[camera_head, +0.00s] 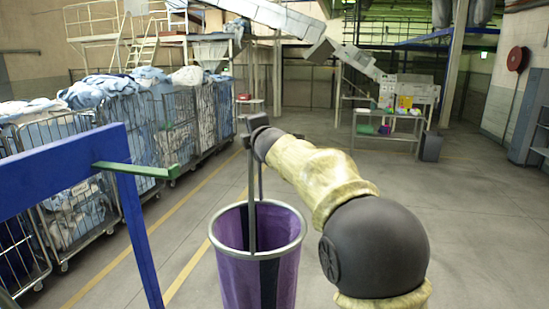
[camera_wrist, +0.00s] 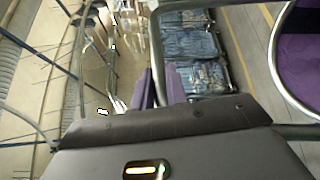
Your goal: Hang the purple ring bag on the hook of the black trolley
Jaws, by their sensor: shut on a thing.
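The purple ring bag (camera_head: 230,275) hangs upright in the head view, with a grey metal ring around its open top and a dark stripe down its front. A grey upright bar (camera_head: 250,195) rises from it to my gripper (camera_head: 248,128). Part of the bag (camera_wrist: 303,50) shows at the right of the wrist view. No black trolley is clear; a blue frame (camera_head: 65,170) at left carries a green hook arm (camera_head: 138,169) with a short upturned end, left of the bag and apart from it.
Wire cage carts (camera_head: 140,125) filled with blue and white laundry line the left side behind the blue frame. A table with goods (camera_head: 388,125) and a dark bin (camera_head: 431,147) stand at the back right. The floor (camera_head: 465,220) at right is clear.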

